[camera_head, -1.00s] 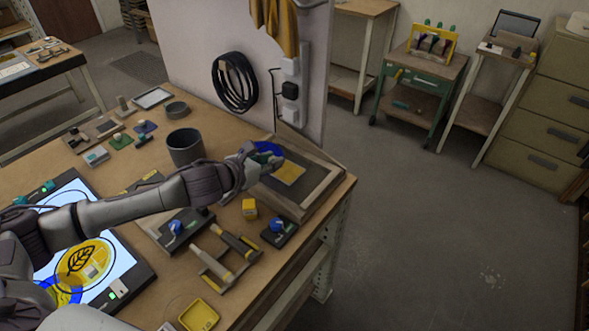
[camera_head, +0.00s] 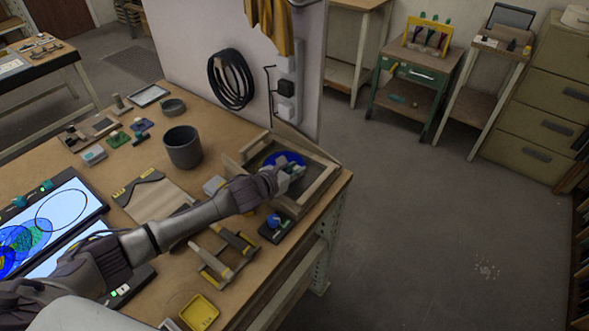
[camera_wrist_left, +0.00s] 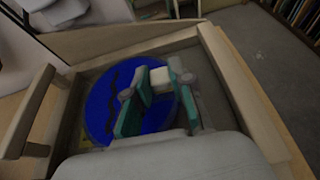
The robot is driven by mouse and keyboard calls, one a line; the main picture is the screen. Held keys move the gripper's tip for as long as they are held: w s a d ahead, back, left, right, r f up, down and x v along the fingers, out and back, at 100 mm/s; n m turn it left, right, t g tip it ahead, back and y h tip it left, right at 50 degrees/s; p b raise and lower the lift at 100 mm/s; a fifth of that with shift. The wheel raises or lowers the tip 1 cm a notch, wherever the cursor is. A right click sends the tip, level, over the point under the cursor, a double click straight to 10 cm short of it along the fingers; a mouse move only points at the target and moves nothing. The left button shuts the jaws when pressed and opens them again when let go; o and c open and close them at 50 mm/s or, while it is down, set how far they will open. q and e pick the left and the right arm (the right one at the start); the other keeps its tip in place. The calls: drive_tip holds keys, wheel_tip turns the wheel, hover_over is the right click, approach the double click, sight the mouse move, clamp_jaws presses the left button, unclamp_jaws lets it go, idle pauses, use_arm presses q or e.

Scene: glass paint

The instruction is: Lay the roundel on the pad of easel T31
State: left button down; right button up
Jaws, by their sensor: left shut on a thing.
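The roundel is a round deep-blue disc with a dark wavy line. It shows in the head view (camera_head: 284,159) and in the left wrist view (camera_wrist_left: 103,108), inside the wooden frame of an easel (camera_head: 318,190) at the right end of the bench. My left gripper (camera_head: 291,178) is over the frame with its teal fingers closed on a pale piece at the roundel. The roundel looks near flat; I cannot tell if it touches the surface below. The pad is hidden under the disc and gripper. No T31 label is readable. My right gripper is not in view.
A grey cup (camera_head: 183,148) stands left of the easel. A dark block with a blue knob (camera_head: 274,222) and a yellow-ended rack (camera_head: 226,252) lie in front. A yellow tray (camera_head: 199,313) is near the bench edge. A panel with a black cable coil (camera_head: 231,80) rises behind.

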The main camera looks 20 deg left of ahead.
use_arm(q)
drive_tip(key=shift+f, duration=0.1)
drive_tip(key=c, duration=1)
unclamp_jaws()
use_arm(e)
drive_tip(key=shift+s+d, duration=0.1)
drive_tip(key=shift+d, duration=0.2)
use_arm(q)
drive_tip(key=shift+r, duration=0.2)
drive_tip(key=shift+s+a, duration=0.15)
drive_tip(key=shift+s, duration=0.1)
drive_tip(key=b+v, duration=0.1)
drive_tip(key=v, duration=0.9)
drive_tip(key=shift+v, duration=0.75)
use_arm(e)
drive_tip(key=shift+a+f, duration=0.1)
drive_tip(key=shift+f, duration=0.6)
